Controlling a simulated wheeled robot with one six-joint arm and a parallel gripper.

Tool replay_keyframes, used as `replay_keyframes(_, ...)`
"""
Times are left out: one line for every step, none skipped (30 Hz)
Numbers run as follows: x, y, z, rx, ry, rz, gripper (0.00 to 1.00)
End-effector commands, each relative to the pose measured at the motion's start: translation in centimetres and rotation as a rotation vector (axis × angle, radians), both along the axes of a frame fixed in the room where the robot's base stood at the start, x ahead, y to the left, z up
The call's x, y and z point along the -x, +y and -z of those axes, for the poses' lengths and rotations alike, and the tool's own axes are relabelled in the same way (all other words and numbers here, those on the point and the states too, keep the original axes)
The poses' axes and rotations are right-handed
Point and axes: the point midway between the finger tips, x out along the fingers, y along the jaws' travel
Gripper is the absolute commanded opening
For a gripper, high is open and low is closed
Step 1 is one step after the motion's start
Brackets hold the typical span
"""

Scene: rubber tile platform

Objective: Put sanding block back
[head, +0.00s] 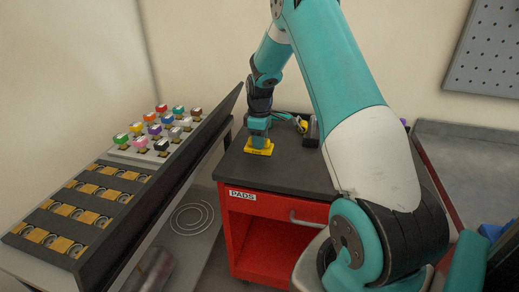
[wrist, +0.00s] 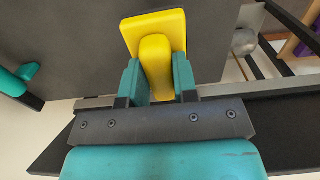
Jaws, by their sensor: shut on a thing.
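The sanding block (head: 259,150) is yellow, with a flat base and a raised grip. It is on or just above the dark top of the red cabinet marked "PADS" (head: 308,174); contact with the top is unclear. My gripper (head: 258,136) is directly above it. In the wrist view the teal fingers of my gripper (wrist: 158,80) are shut on both sides of the yellow grip of the sanding block (wrist: 155,58). The lower face of the block is hidden.
A sloped rack (head: 75,210) with several coloured pieces and yellow-and-grey parts stands at the left. A tool with a yellow part (head: 302,126) lies behind the block on the cabinet top. A grey bench (head: 470,150) and a pegboard (head: 485,50) are at the right.

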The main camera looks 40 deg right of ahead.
Motion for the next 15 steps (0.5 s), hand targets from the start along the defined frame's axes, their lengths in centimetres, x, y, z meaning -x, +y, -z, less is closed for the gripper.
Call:
replay_keyframes(0.1,0.0,0.5,-0.001,0.002,0.000,0.01)
replay_keyframes(0.1,0.0,0.8,-0.001,0.002,0.000,0.01)
replay_keyframes(0.1,0.1,1.5,-0.002,0.003,0.000,0.01)
replay_keyframes(0.1,0.1,1.9,-0.002,0.005,0.000,0.01)
replay_keyframes(0.1,0.0,2.4,-0.002,0.004,0.000,0.01)
replay_keyframes(0.1,0.0,3.1,-0.002,0.004,0.000,0.01)
replay_keyframes(0.1,0.0,3.5,-0.002,0.003,0.000,0.01)
replay_keyframes(0.1,0.0,3.8,-0.001,0.002,0.000,0.01)
replay_keyframes(0.0,0.0,4.0,0.000,0.001,0.000,0.01)
replay_keyframes(0.0,0.0,4.1,0.000,0.000,0.000,0.01)
replay_keyframes(0.0,0.0,4.0,0.000,0.000,0.000,0.01)
replay_keyframes(0.0,0.0,4.0,0.001,-0.001,0.000,0.01)
replay_keyframes(0.0,0.0,4.0,0.001,-0.001,0.000,0.01)
replay_keyframes(0.0,0.0,4.0,0.000,0.000,0.000,0.01)
replay_keyframes(0.0,0.0,4.0,0.000,0.000,0.000,0.01)
